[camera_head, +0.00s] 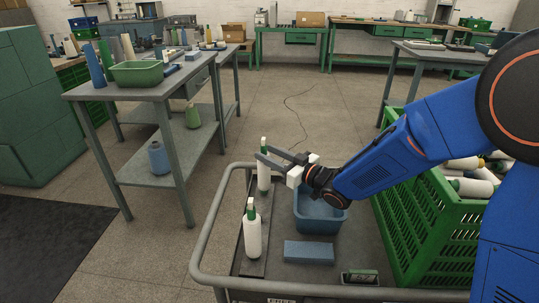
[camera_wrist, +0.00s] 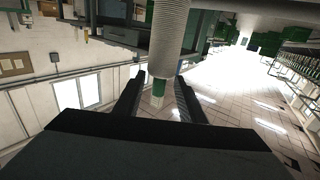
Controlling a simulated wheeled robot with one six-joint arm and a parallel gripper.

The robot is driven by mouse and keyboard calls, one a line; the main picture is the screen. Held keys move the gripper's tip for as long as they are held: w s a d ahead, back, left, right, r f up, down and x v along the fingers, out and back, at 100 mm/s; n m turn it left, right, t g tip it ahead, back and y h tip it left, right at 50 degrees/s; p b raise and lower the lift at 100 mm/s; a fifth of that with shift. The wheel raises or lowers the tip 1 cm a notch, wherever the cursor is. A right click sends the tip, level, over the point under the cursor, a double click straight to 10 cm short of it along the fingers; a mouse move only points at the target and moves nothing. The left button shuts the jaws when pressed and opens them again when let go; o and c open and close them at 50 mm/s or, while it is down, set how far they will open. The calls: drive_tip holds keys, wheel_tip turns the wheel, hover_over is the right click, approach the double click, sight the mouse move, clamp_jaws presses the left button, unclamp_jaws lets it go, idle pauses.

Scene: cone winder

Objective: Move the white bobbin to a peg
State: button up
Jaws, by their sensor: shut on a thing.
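A white bobbin (camera_head: 264,178) with a green neck and white tip stands upright at the far end of a narrow dark strip (camera_head: 256,267) on the cart. My gripper (camera_head: 268,158) reaches in from the right and is shut on this bobbin near its green neck. In the wrist view the bobbin (camera_wrist: 170,38) shows between the two dark fingers of my gripper (camera_wrist: 161,82). Whether its base touches the strip I cannot tell. A second white bobbin (camera_head: 252,236) with a green top stands upright on the strip's near part. No bare peg is clearly visible.
A blue bin (camera_head: 320,222), a blue block (camera_head: 309,252) and a small dark device (camera_head: 360,278) are on the cart. A green crate (camera_head: 410,225) of white bobbins stands right. The cart's grey rail (camera_head: 206,238) runs left. A grey table (camera_head: 150,92) stands beyond.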

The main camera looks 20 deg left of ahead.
drive_tip(key=shift+f, duration=0.45)
idle(0.3)
drive_tip(key=o, duration=1)
drive_tip(key=shift+o, duration=0.2)
drive_tip(key=v, duration=0.7)
drive_tip(key=shift+d, duration=0.25)
